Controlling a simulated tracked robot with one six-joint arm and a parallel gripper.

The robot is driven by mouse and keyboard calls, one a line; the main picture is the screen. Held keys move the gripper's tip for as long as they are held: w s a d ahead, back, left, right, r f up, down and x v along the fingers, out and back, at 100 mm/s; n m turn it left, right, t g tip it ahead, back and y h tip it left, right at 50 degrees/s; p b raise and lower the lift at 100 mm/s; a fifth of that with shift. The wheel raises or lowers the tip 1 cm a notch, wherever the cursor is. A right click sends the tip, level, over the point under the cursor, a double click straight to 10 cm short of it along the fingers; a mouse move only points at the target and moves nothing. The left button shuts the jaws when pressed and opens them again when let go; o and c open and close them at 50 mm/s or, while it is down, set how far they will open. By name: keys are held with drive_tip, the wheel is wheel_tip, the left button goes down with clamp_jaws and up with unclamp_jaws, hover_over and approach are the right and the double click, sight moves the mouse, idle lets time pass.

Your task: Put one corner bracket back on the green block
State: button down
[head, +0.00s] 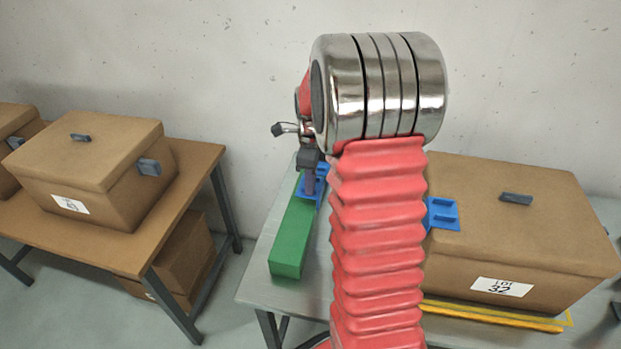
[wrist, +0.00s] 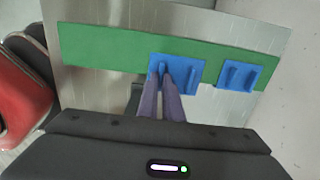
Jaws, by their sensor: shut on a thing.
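The long green block (head: 287,248) lies on the grey metal table, left of my arm in the head view. It runs across the wrist view (wrist: 105,46). My gripper (wrist: 164,74) is shut on a rib of a blue corner bracket (wrist: 190,76), which overlaps the block's edge. I cannot tell whether this bracket rests on the block or is just above it. A second blue bracket (wrist: 239,76) sits beside it, apart, at the block's edge. In the head view my gripper (head: 308,192) partly hides the blue at the block's far end. Another blue bracket (head: 442,214) is on the LOT 32 box's corner.
The brown LOT 32 box (head: 540,245) stands on the grey table (head: 255,285) right of my arm. Yellow strips (head: 490,316) lie along its front. A brown table (head: 205,165) with more boxes (head: 90,165) is at the left. My arm hides the table's middle.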

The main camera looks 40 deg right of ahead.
drive_tip(key=shift+f, duration=2)
drive_tip(key=shift+f, duration=0.35)
idle(0.6)
drive_tip(key=c, duration=1.5)
unclamp_jaws()
drive_tip(key=shift+o, duration=0.2)
drive_tip(key=shift+r, duration=3.5)
